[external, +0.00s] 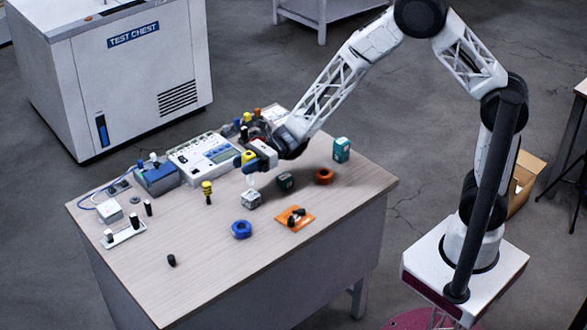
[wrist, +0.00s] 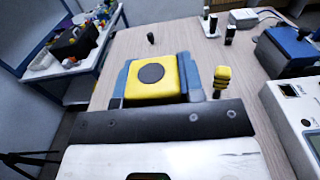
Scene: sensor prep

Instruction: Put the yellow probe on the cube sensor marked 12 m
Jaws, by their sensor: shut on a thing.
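My gripper (external: 252,160) is shut on a yellow probe (external: 248,156) over the table. In the wrist view my gripper (wrist: 160,82) has blue fingers on both sides of the yellow probe head (wrist: 133,88), which has a black disc on top. A pale tip shows below the fingers in the external view. A white-grey cube sensor (external: 251,199) stands just below it; I cannot tell whether they touch. A dark green cube sensor (external: 285,181) and a teal one (external: 341,149) stand to the right. Their markings are too small to read.
A yellow-and-black probe (external: 207,190) stands left of the white cube. A blue ring (external: 241,229), an orange ring (external: 323,176) and an orange pad (external: 295,219) lie nearby. A white instrument (external: 205,157) and a blue box (external: 157,178) are behind. The table's front is mostly clear.

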